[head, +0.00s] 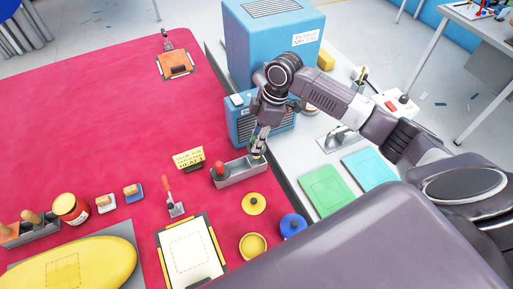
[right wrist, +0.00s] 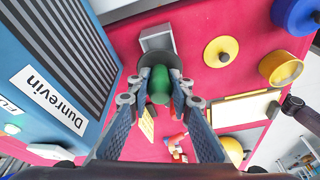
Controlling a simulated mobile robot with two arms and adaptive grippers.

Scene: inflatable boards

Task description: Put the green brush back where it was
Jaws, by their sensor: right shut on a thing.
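My right gripper (head: 260,145) is shut on the green brush, upright over the right end of a grey open-topped tray (head: 240,180). In the right wrist view the brush's green handle (right wrist: 160,85) lies between the two fingers of the gripper (right wrist: 160,100). A dark round part shows around the handle's far end, over the edge of the grey tray (right wrist: 157,37). A red-handled piece (head: 219,170) stands in the left end of the tray. I cannot tell whether the green brush touches the tray floor. My left gripper is not in view.
A blue box (head: 240,125) stands close behind the tray, with a larger blue machine (head: 262,45) beyond. A small yellow sign (head: 188,158) stands to the left. The red table is clear at far left.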

